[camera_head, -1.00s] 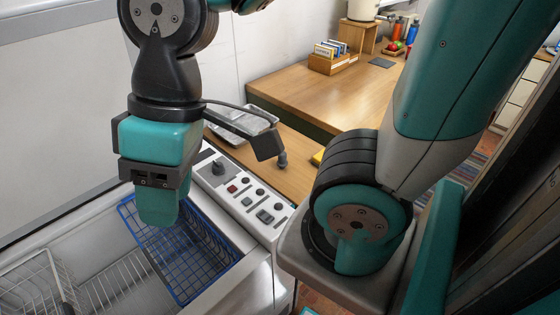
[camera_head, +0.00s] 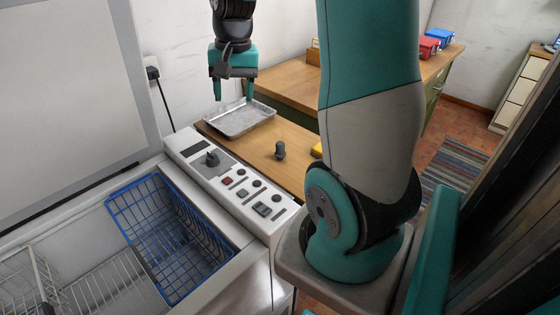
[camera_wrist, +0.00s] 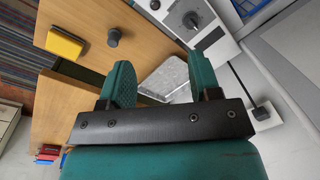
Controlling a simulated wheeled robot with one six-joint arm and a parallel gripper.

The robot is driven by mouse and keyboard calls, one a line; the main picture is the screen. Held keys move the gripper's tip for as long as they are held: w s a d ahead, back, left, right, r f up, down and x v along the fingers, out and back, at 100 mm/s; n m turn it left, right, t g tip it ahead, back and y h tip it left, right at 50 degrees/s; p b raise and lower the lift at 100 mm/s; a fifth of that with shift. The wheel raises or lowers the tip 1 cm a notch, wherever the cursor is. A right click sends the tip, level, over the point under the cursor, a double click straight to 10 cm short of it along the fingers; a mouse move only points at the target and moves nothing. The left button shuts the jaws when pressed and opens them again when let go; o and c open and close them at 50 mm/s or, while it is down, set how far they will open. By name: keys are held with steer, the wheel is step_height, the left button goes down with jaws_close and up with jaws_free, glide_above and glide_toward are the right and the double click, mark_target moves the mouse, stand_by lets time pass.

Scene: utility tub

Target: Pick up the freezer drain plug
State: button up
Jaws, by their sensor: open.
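The freezer drain plug, a small dark grey knobbed piece (camera_head: 280,151), stands on the wooden surface beside the freezer's control panel. It also shows in the wrist view (camera_wrist: 113,37), at the upper left beyond my fingers. My gripper (camera_head: 233,90) points down above the metal tray, to the left of the plug and farther back. Its two teal fingers are apart with nothing between them, as the wrist view also shows (camera_wrist: 162,76). The plug and the gripper are well apart.
A shallow metal tray (camera_head: 240,120) lies left of the plug. A yellow block (camera_wrist: 64,43) is close to the plug. The white control panel (camera_head: 230,188) with knobs and the open freezer with a blue wire basket (camera_head: 172,235) are in front.

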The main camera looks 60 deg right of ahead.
steer(key=s+d+f+m+b, duration=0.1)
steer(key=s+d+f+m, duration=0.15)
steer(key=d, duration=0.45)
steer(key=s+d+f+m, duration=0.1)
steer(key=d+f+m, duration=0.25)
steer(key=d, duration=0.25)
glide_toward(280, 143)
steer(key=shift+g+h, duration=0.3)
steer(key=shift+g, duration=0.1)
steer(key=f, duration=0.3)
steer(key=f+p, duration=0.1)
steer(key=f, duration=0.1)
steer(key=shift+w+f, duration=0.15)
steer(key=shift+w, duration=0.15)
steer(key=shift+a+f+p, duration=0.15)
steer(key=shift+f+p, duration=0.15)
steer(key=shift+f, duration=1.15)
steer(key=shift+a+f+p, duration=0.1)
steer(key=shift+f+p, duration=0.2)
steer(key=shift+f, duration=1.2)
steer(key=c, duration=1)
steer(key=shift+r, duration=0.15)
steer(key=shift+c, duration=0.2)
